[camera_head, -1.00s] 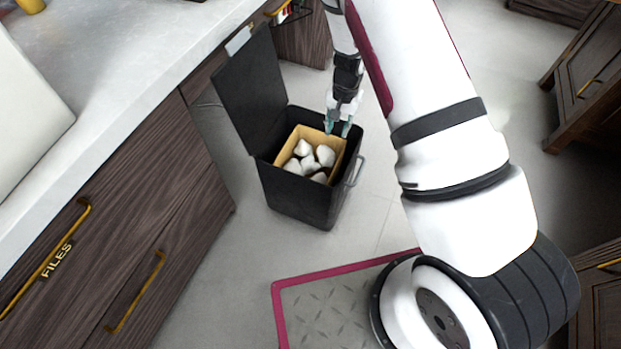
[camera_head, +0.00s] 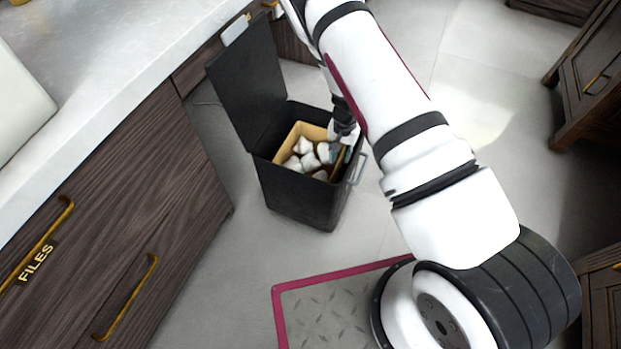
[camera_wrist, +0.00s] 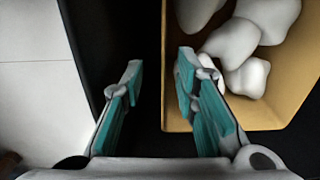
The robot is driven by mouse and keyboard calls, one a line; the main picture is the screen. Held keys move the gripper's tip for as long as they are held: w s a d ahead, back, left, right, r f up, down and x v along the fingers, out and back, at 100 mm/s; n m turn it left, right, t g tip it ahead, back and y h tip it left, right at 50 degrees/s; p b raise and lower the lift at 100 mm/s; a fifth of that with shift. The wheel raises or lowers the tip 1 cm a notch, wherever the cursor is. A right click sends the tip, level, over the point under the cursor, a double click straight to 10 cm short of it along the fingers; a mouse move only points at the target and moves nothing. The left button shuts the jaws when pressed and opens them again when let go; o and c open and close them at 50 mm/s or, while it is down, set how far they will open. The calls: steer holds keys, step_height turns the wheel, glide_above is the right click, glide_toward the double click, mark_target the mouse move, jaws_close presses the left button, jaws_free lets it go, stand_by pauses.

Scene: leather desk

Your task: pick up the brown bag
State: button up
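The brown bag (camera_head: 308,131) is an open, tan, box-like bag holding several white lumps (camera_head: 304,146). It sits inside a black bin (camera_head: 297,203). My gripper (camera_head: 346,152) is down at the bag's right side, partly hidden by my arm. In the wrist view my gripper (camera_wrist: 158,82) is open, with two teal-padded fingers apart. One edge of the bag (camera_wrist: 265,112) runs between them: the left finger is over the dark gap outside the bag, the right finger over its inside. I cannot tell whether either finger touches the bag.
The bin's black lid (camera_head: 248,85) stands open at its left. A wooden drawer unit (camera_head: 120,215) with a pale top is on the left, and a dark wooden cabinet (camera_head: 592,85) is on the far right. Grey floor around the bin is mostly clear.

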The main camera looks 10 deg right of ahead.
steer(key=f, duration=0.1)
steer(key=f+b, duration=0.1)
steer(key=f, duration=0.1)
steer(key=f+b, duration=0.1)
steer(key=shift+a+f, duration=0.25)
steer(key=shift+f, duration=0.1)
jaws_close()
